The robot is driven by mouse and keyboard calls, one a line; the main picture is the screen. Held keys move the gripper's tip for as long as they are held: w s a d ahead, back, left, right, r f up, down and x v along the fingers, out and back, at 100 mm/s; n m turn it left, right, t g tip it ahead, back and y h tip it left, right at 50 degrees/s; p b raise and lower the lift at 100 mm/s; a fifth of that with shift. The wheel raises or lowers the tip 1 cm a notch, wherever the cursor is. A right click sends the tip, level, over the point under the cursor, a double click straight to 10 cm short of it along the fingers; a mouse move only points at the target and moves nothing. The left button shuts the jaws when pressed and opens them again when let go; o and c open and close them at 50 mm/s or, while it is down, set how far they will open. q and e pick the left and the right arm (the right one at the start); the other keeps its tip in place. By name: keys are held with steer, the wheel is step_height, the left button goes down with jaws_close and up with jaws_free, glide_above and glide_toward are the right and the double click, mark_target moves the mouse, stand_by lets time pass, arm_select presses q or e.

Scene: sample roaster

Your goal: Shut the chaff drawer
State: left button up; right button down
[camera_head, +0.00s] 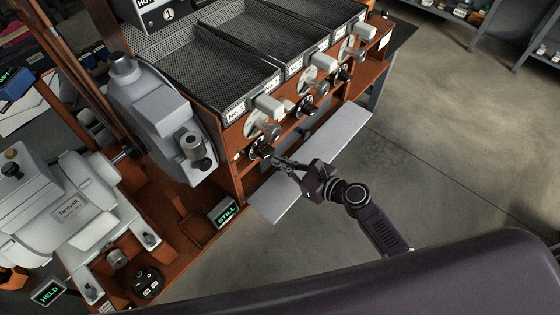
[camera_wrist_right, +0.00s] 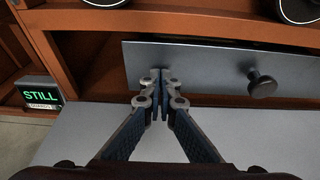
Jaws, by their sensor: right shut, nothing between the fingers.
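A grey drawer front (camera_wrist_right: 205,65) with a dark round knob (camera_wrist_right: 262,84) fills the upper part of the right wrist view, set in the brown wooden frame. I take it to be the chaff drawer; how far it stands out is hard to tell. My right gripper (camera_head: 279,160) is shut and empty, low at the front of the roaster. In the right wrist view its fingertips (camera_wrist_right: 161,73) are together at the drawer front, left of the knob; contact cannot be made out. In the head view, the arm and roaster front hide most of the drawer. My left gripper is out of view.
A flat pale grey shelf (camera_head: 336,135) juts out below the roaster front, under my right gripper. Mesh trays (camera_head: 212,70) sit above, over a row of handles. A small "STILL" display (camera_head: 226,212) stands left. Open floor (camera_head: 440,150) lies right.

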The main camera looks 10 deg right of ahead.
steer(key=w+a, duration=0.2)
steer(key=w, duration=0.1)
steer(key=shift+w+a, duration=0.15)
steer(key=shift+a, duration=0.1)
steer(key=shift+r, duration=0.15)
